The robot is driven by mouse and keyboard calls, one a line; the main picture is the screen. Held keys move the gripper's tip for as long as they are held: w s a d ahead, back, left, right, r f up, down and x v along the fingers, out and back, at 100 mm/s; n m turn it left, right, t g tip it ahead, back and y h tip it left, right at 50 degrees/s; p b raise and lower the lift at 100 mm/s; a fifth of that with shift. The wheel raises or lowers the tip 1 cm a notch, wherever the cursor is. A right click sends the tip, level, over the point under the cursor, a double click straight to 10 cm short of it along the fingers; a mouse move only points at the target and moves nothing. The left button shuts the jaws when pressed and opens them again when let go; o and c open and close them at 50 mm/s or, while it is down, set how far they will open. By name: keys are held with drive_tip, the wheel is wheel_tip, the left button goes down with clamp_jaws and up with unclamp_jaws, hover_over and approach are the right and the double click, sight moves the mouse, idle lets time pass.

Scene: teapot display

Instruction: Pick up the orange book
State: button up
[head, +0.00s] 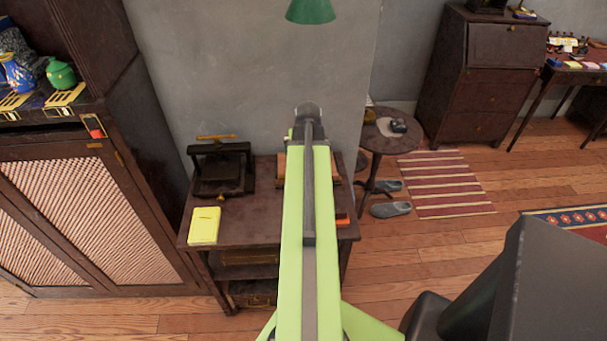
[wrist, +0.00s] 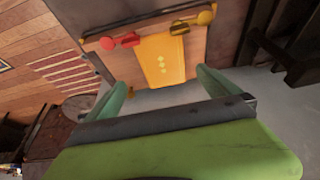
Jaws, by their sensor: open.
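In the head view my arm hides the gripper and the middle of the small dark table (head: 265,212). Small orange-red items (head: 343,219) show just right of the arm on that table.
A round side table (head: 385,138) is to the right. A cabinet (head: 95,220) stands left, and a grey wall (head: 235,75) rises behind. A green lamp shade (head: 310,10) hangs above.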

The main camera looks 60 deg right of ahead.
drive_tip(key=b+x, duration=0.1)
drive_tip(key=x, duration=0.2)
drive_tip(key=shift+f+b, duration=0.25)
drive_tip(key=shift+b, duration=0.05)
drive_tip(key=shift+r, duration=0.1)
drive_tip(key=b+x, duration=0.4)
drive_tip(key=x, duration=0.1)
drive_tip(key=shift+w+a+b, duration=0.2)
drive_tip(key=shift+w+b, duration=0.05)
drive_tip(key=shift+b, duration=0.15)
drive_tip(key=c, duration=1.5)
wheel_tip(320, 180, up, 10)
drive_tip(key=p, duration=1)
